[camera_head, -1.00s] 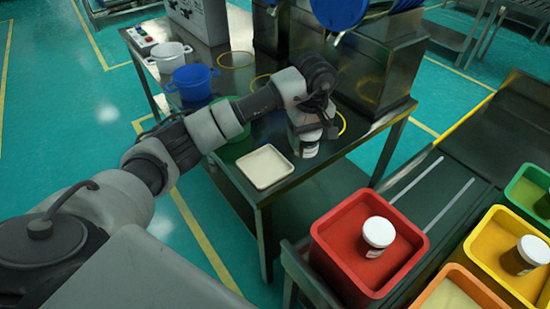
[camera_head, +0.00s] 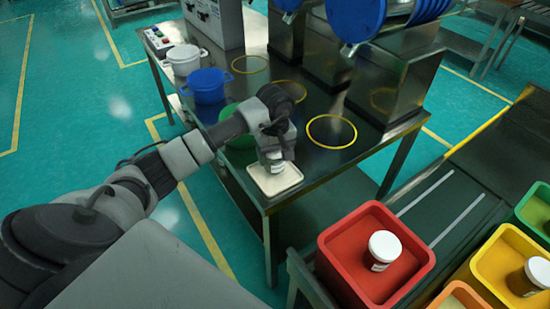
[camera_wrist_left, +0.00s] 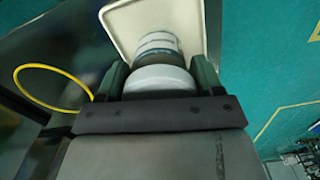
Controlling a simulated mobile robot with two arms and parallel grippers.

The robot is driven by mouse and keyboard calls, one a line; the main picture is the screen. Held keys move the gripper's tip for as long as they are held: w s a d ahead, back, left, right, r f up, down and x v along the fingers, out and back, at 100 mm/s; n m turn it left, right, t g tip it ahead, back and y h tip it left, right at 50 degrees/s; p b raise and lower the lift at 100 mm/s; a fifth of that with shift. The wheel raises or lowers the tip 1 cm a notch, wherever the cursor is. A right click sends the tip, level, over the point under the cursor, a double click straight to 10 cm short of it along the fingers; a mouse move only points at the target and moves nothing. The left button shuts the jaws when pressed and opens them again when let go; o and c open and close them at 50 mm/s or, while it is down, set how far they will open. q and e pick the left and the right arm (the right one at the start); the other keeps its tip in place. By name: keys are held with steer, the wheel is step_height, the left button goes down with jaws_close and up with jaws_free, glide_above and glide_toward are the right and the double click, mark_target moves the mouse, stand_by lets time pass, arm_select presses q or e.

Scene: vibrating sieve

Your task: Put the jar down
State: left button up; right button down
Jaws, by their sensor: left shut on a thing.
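My left gripper (camera_head: 275,150) is shut on a jar (camera_head: 277,167) with a pale label, partly hidden by the fingers. The jar is over the shallow cream tray (camera_head: 291,184) at the near corner of the metal table. In the left wrist view the jar (camera_wrist_left: 160,78) sits between the two dark fingers, with the tray (camera_wrist_left: 118,18) beyond it. I cannot tell whether the jar's base touches the tray. My right gripper is not in view.
Blue (camera_head: 208,93), white (camera_head: 185,66) and green (camera_head: 234,114) pots stand along the table's left side. A yellow ring (camera_head: 332,144) marks bare tabletop right of the tray. A red bin (camera_head: 336,240) holding another jar (camera_head: 384,248) is at the lower right.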

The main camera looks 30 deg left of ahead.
arm_select(q)
step_height(320, 180, down, 2)
steer(key=shift+f, duration=0.3)
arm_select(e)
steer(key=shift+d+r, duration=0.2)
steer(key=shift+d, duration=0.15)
arm_select(q)
steer(key=shift+f, duration=0.1)
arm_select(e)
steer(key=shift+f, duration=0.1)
arm_select(q)
steer(key=o, duration=0.9)
steer(key=shift+o, duration=0.2)
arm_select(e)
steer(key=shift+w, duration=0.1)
arm_select(q)
steer(key=shift+r, duration=0.25)
step_height(320, 180, up, 12)
steer(key=shift+f+b, duration=0.15)
steer(key=shift+b, duration=0.4)
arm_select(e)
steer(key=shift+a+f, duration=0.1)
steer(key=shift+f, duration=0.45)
